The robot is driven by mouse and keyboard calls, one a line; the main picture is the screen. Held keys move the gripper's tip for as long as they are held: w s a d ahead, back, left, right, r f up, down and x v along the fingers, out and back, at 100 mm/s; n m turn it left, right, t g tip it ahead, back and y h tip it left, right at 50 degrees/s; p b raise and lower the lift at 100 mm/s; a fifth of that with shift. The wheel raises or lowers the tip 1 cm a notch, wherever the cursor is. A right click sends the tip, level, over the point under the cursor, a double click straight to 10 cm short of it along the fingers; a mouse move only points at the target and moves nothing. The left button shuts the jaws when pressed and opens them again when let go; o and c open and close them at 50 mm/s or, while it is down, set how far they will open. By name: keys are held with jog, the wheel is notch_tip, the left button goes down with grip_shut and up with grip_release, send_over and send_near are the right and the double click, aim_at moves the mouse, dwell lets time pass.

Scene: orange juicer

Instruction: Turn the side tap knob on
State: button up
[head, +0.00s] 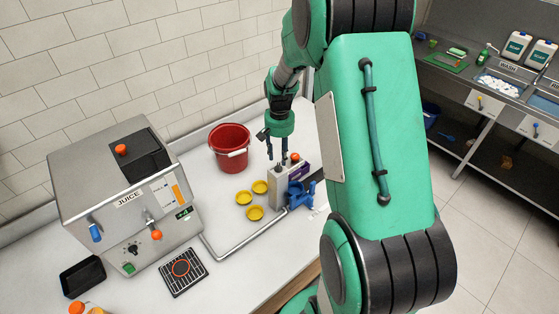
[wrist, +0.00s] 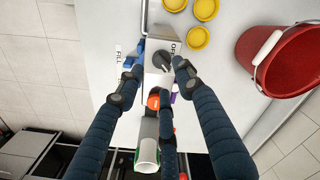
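A grey box-shaped tap unit (head: 283,186) stands on the white counter, right of the juicer. In the wrist view a dark round knob (wrist: 161,61) with a pale pointer sits on its top, beside lettering that seems to read OFF. An orange knob (wrist: 153,102) is on the same unit. A blue part (head: 300,193) is fixed at the unit's side, partly hidden in the wrist view. My gripper (wrist: 158,70) is open above the unit, its fingertips apart on either side of the dark knob. I cannot tell whether a finger touches it.
A red bucket (head: 231,150) stands behind the unit and several yellow lids (head: 254,213) lie left of it. The steel juicer (head: 125,195) is further left. A sink bench (head: 497,90) is at the right.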

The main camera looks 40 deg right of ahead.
aim_at(281, 169)
notch_tip(281, 169, up, 8)
jog(key=shift+f, duration=0.2)
dwell(0.3)
jog(key=shift+s+f, duration=0.1)
jog(key=shift+s, duration=0.05)
jog(key=c, duration=0.8)
jog(key=shift+s+d+f+m, duration=0.15)
jog(key=shift+m, duration=0.15)
grip_shut()
jog(key=s+d+f+m+t+y, duration=0.5)
jog(key=s+d+m, duration=0.4)
jog(key=m, duration=0.9)
jog(key=shift+d+f+t+y+p, duration=0.2)
jog(key=shift+d+t+y+p, duration=0.15)
jog(key=shift+d+t+y, duration=0.55)
jog(key=shift+d, duration=0.15)
